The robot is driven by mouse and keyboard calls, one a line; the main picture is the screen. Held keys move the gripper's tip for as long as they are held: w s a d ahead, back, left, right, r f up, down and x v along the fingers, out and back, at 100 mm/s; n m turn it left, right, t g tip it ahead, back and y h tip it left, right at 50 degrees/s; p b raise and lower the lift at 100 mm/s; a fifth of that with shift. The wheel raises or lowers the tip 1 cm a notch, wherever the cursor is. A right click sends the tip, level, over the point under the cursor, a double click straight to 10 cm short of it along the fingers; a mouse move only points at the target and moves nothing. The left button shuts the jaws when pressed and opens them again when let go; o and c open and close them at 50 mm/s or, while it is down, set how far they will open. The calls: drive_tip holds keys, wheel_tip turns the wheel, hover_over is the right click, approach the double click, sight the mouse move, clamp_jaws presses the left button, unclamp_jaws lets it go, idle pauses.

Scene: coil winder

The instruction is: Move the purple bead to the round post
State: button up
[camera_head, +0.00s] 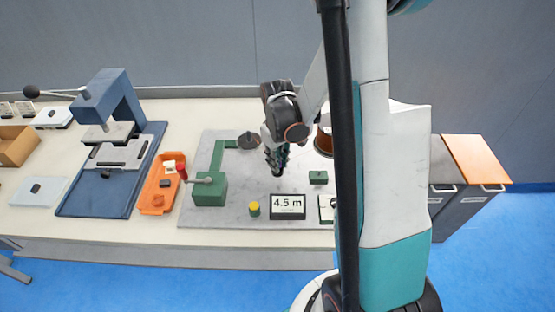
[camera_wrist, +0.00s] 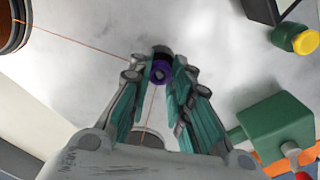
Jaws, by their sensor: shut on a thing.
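The purple bead (camera_wrist: 161,72) sits between the two fingertips of my gripper (camera_wrist: 163,78) in the wrist view, and my gripper is shut on it. A thin copper-coloured wire runs from the upper left to the bead and on down towards the palm. In the head view my gripper (camera_head: 277,170) hangs over the grey board (camera_head: 240,180), and the bead cannot be made out there. A short green cylinder with a yellow round top (camera_head: 254,209) stands near the board's front edge; it also shows in the wrist view (camera_wrist: 297,38). I cannot tell whether this is the round post.
A copper wire spool (camera_head: 324,142) stands behind my arm. A dark round disc (camera_head: 250,141), a green block with a red-knobbed crank (camera_head: 209,190), a small green block (camera_head: 318,177) and a "4.5 m" display (camera_head: 287,206) surround my gripper. An orange tray (camera_head: 151,202) lies left.

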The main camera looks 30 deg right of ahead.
drive_tip(key=o, duration=0.7)
wheel_tip(320, 180, up, 12)
drive_tip(key=shift+f, duration=0.1)
idle(0.4)
